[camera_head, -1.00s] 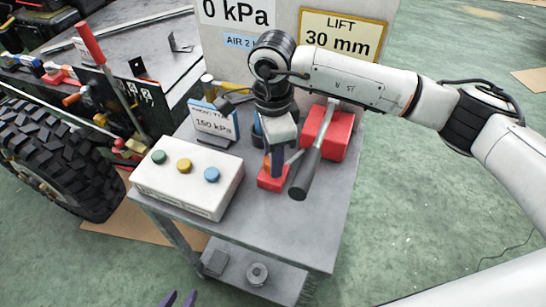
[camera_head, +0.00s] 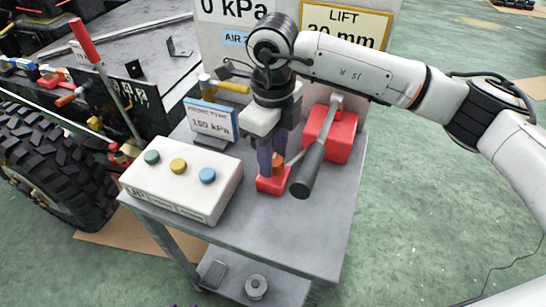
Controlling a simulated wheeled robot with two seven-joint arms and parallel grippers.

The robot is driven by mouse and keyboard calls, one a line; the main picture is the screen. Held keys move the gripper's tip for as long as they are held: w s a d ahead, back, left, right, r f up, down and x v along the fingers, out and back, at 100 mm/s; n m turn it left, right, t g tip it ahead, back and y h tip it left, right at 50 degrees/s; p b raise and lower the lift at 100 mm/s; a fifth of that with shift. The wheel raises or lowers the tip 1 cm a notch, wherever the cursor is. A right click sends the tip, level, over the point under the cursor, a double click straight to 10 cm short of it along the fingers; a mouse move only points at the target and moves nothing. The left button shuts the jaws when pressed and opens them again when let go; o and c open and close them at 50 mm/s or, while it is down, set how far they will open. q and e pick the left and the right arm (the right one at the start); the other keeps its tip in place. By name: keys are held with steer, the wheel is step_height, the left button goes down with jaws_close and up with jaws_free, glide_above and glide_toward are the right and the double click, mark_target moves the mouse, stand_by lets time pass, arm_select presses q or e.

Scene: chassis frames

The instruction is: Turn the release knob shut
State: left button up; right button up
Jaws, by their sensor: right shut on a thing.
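The release knob (camera_head: 278,159) is a small orange piece on a red block (camera_head: 273,185) on the cart top. My right gripper (camera_head: 271,163) points down over the block, with its purple fingers shut on the knob. The fingers hide part of the knob. A lever with a dark grey handle (camera_head: 308,170) slants beside the knob, from a larger red block (camera_head: 333,135).
A white box (camera_head: 180,182) with green, yellow and blue buttons stands left of the knob. A small sign (camera_head: 211,120) reading 150 kPa stands behind it. A large panel with 0 kPa and LIFT labels stands at the back. A big tyre (camera_head: 50,165) is at left.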

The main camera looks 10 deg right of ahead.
steer(key=shift+w+r+m, duration=0.1)
steer(key=shift+m, duration=0.4)
steer(key=o, duration=1.1)
steer(key=shift+c, duration=0.2)
step_height(320, 180, up, 10)
steer(key=shift+r+b, duration=0.15)
steer(key=shift+b, duration=0.25)
